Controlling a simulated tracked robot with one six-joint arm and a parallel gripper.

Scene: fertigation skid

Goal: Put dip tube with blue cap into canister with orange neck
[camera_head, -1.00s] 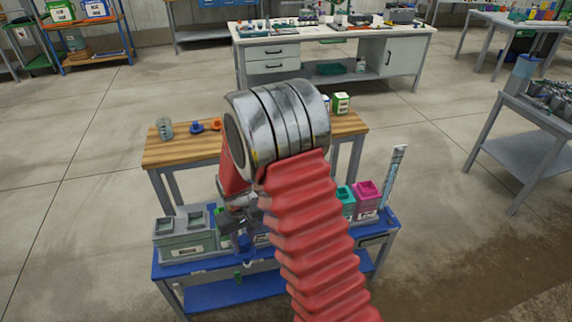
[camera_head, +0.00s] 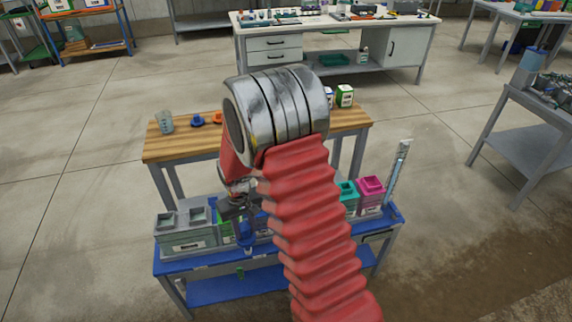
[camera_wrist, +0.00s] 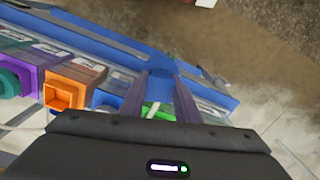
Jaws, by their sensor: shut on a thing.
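In the wrist view the two fingertips of my gripper (camera_wrist: 160,90) are shut on the blue cap (camera_wrist: 163,67) of the dip tube. Most of the tube below the cap is hidden; a short pale piece shows between the fingers. The canister with orange neck (camera_wrist: 66,94) stands to the left of my gripper in the wrist view, its square opening facing up. The cap is apart from that opening. In the head view my gripper (camera_head: 244,212) is over the blue bench, and my arm hides the orange neck.
A purple canister (camera_wrist: 23,62) stands left of the orange one; blue and green (camera_wrist: 158,112) necks are close to my fingers. Grey canisters (camera_head: 185,235) stand at the bench's left end, a magenta one (camera_head: 371,190) and a clear cylinder (camera_head: 398,175) at its right.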

